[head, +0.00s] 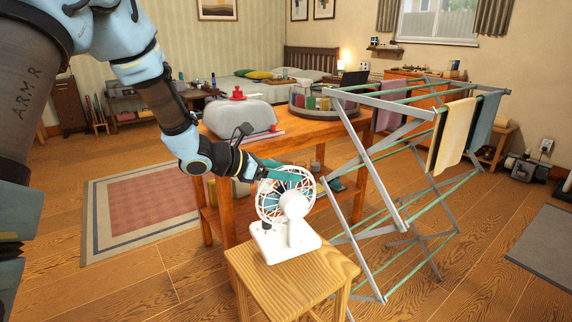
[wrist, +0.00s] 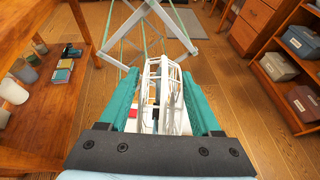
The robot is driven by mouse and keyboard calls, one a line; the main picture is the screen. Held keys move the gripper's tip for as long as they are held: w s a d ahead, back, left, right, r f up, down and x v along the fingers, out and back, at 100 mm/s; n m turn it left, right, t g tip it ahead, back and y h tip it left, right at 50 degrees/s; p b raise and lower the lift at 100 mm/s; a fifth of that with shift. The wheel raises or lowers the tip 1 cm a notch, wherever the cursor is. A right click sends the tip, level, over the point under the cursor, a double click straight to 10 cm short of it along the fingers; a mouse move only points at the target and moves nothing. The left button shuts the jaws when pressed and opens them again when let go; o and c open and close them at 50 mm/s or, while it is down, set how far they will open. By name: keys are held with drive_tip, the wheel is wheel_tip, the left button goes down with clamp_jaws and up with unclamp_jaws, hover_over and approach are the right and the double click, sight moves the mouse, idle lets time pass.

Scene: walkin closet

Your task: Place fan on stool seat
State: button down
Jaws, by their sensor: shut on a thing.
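The white fan (head: 285,236) is upright over the wooden stool seat (head: 262,286); its base looks to be on or just above the seat, and I cannot tell whether it touches. My gripper (head: 288,177) reaches in from the left and is shut on the fan's round cage near the top. In the wrist view the teal fingers of my gripper (wrist: 160,105) stand on either side of the fan's white cage (wrist: 162,88). The stool seat is not clearly visible there.
A drying rack (head: 385,170) with hanging towels (head: 452,133) stands close to the right of the fan. A rug (head: 140,205) lies at left. Shelves (wrist: 295,70) stand at the right in the wrist view.

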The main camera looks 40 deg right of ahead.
sight(285, 188)
drive_tip(key=shift+f, duration=2.5)
drive_tip(key=shift+c, duration=0.4)
unclamp_jaws()
drive_tip(key=shift+f, duration=0.1)
